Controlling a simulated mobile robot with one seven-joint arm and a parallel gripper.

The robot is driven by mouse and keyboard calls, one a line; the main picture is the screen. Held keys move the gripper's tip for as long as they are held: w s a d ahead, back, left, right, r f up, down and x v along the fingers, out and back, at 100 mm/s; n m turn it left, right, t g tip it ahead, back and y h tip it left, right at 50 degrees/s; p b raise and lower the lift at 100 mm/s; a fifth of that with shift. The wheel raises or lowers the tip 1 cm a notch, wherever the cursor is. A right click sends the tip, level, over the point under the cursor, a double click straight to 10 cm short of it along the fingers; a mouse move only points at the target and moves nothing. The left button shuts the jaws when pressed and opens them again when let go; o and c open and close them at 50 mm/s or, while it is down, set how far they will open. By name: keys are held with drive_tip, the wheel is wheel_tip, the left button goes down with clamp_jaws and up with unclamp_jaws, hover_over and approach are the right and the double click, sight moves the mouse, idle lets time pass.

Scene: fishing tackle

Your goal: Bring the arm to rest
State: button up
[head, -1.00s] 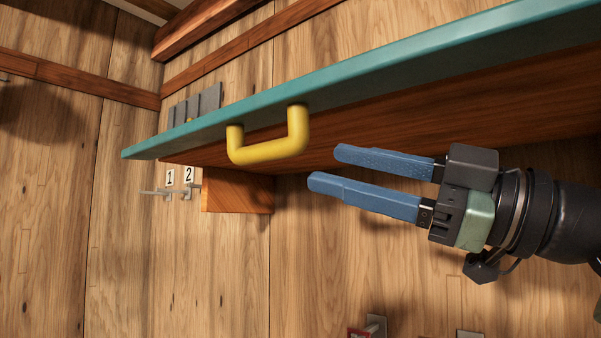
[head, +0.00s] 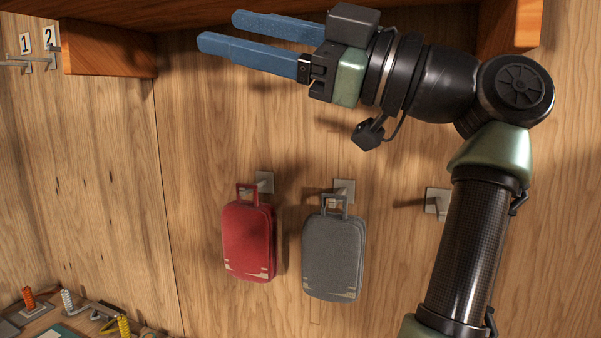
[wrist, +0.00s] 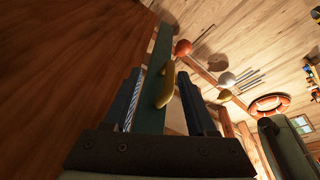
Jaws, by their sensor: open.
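My gripper (head: 216,32) is at the upper middle of the head view, its two blue fingers apart and pointing left. Nothing is between the fingers in the head view. My arm runs from it to the right and then down. In the wrist view, my gripper (wrist: 165,90) shows its fingers on either side of a yellow handle (wrist: 166,86), which sits on a teal panel edge (wrist: 155,75). The handle appears beyond the fingertips; I cannot tell the distance.
A red case (head: 248,240) and a grey case (head: 333,258) hang on wall hooks below my gripper. An empty hook (head: 437,202) is at right. A wooden bracket (head: 110,55) is at left. Colored coils (head: 68,300) stand at lower left. An orange ring (wrist: 268,104) hangs farther off.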

drive_tip(key=w+d+f+m+t+h, duration=0.1)
drive_tip(key=w+f+m+t+h, duration=0.4)
drive_tip(key=f+m+t+h, duration=0.5)
drive_tip(key=s+d+r+m+t+h, duration=0.2)
drive_tip(key=s+m+t+h, duration=0.3)
drive_tip(key=s, duration=0.3)
drive_tip(key=s+d+r+m+t+h, duration=0.2)
drive_tip(key=s+m+t+h, duration=0.3)
drive_tip(key=s, duration=0.3)
drive_tip(key=shift+d+r+m+t, duration=0.35)
drive_tip(key=shift+r+m+t, duration=0.35)
drive_tip(key=shift+r+t, duration=0.15)
